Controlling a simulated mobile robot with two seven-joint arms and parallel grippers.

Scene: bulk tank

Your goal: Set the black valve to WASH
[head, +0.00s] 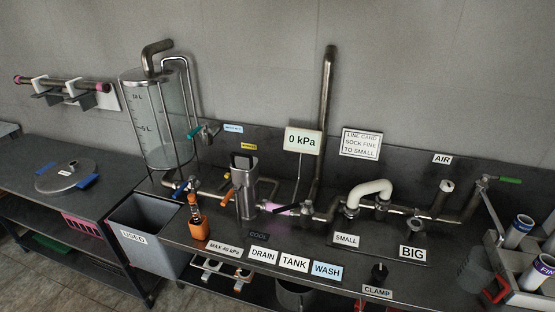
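Three signs stand in a row along the front of the bench: DRAIN (262,256), TANK (294,263) and the light blue WASH (327,271). Behind them, a small dark valve fitting (306,208) sits in the metal pipe line, right of a pink-banded section. A black knob (379,273) stands behind the CLAMP label (377,291), farther right. Neither of my grippers is in view.
A glass tank (153,125) and an orange-handled tool or bottle (198,226) stand on the left. A tall pipe (325,120) rises behind the valve line. A white bent hose (369,189) is to the right. A grey USED bin (146,233) hangs at front left.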

